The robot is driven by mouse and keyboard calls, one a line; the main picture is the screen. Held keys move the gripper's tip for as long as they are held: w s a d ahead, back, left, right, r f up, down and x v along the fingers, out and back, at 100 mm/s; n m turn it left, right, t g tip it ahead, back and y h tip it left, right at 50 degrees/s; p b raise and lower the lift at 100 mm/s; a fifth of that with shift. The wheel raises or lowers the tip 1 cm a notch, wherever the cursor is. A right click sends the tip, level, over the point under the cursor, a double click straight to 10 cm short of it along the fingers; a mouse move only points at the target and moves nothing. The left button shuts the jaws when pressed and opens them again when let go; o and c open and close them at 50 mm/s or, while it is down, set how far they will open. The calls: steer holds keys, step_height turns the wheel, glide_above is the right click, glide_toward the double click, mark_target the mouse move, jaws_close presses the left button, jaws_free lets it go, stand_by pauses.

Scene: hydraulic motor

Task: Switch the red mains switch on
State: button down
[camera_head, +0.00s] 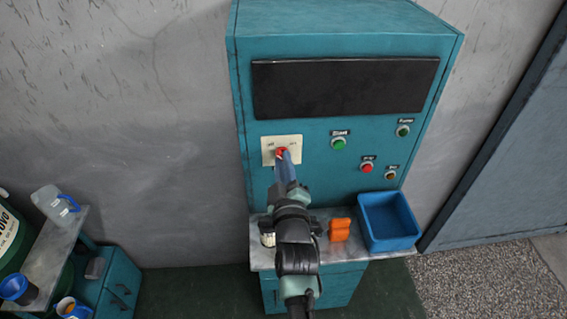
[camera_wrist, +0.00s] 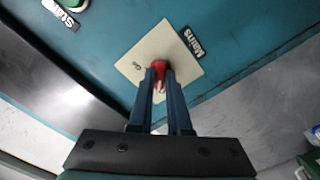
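The red mains switch (camera_wrist: 158,68) is a small red knob on a cream plate (camera_wrist: 137,66) on the teal cabinet front. A "Mains" label (camera_wrist: 194,42) sits beside the plate in the wrist view. My gripper (camera_wrist: 160,75) has one finger on each side of the red knob, close against it, and appears shut on it. In the head view my gripper (camera_head: 284,160) reaches the plate (camera_head: 267,150) from below, and the red knob (camera_head: 281,152) shows just above the fingertips. The fingers partly hide the knob, so its exact setting is unclear.
Green, red and amber buttons (camera_head: 367,167) sit right of the plate, below a black panel (camera_head: 345,87). An orange object (camera_head: 340,229) and a blue bin (camera_head: 390,246) stand on the ledge below. A side table (camera_head: 50,260) with containers is at the far left.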

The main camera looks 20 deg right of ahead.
steer(key=shift+m, duration=0.3)
steer(key=m+b, duration=0.2)
steer(key=m, duration=1.5)
stand_by(0.4)
steer(key=shift+m, duration=0.3)
stand_by(0.3)
steer(key=c, duration=0.9)
jaws_free()
steer(key=shift+o, duration=0.2)
